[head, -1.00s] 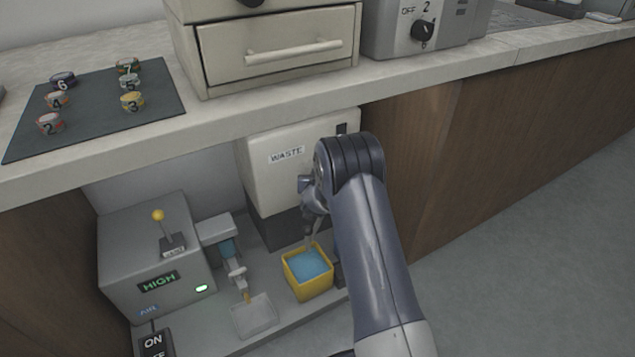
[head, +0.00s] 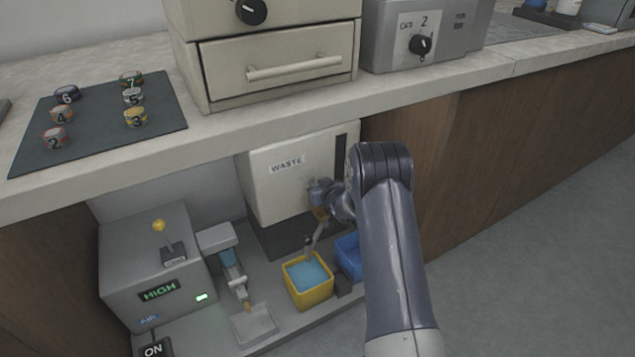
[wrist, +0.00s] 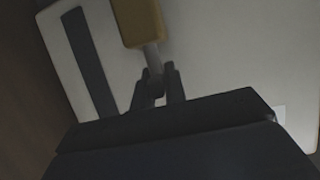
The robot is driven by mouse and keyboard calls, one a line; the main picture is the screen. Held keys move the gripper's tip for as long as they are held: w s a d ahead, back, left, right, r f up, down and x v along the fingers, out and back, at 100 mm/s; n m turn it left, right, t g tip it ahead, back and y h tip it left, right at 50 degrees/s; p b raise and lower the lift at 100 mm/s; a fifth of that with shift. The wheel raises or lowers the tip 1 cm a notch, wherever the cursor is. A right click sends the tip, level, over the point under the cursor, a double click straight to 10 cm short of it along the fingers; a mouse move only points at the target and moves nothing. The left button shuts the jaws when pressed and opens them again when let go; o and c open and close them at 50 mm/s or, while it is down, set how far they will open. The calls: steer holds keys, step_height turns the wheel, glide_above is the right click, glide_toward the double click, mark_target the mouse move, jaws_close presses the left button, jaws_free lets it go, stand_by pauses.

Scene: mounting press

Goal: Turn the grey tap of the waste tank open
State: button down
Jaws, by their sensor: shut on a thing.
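The waste tank (head: 280,195) is a cream box with a WASTE label, under the counter. Its tap shows as a brownish-yellow body (wrist: 140,20) with a grey handle stem (wrist: 152,58) in the wrist view. My gripper (wrist: 158,82) is shut on the grey handle, with one finger on each side of it. In the head view my gripper is at the lower front of the tank, and my own wrist hides much of the tap. A thin grey spout (head: 316,240) slants down to the yellow container. I cannot tell how far the tap is turned.
A yellow container (head: 309,297) with blue contents stands below the tank, and a blue bin (head: 350,256) is beside it, partly behind my arm. A grey machine (head: 150,260) reading HIGH stands left. The counter edge (head: 240,135) overhangs the tank.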

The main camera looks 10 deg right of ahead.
steer(key=shift+n+y+p, duration=0.6)
steer(key=shift+y+p, duration=0.1)
steer(key=shift+p, duration=0.35)
steer(key=c, duration=1.5)
jaws_free()
steer(key=p+v, duration=0.3)
steer(key=v, duration=0.7)
steer(key=shift+s+d+r, duration=0.1)
steer(key=shift+s+r, duration=0.2)
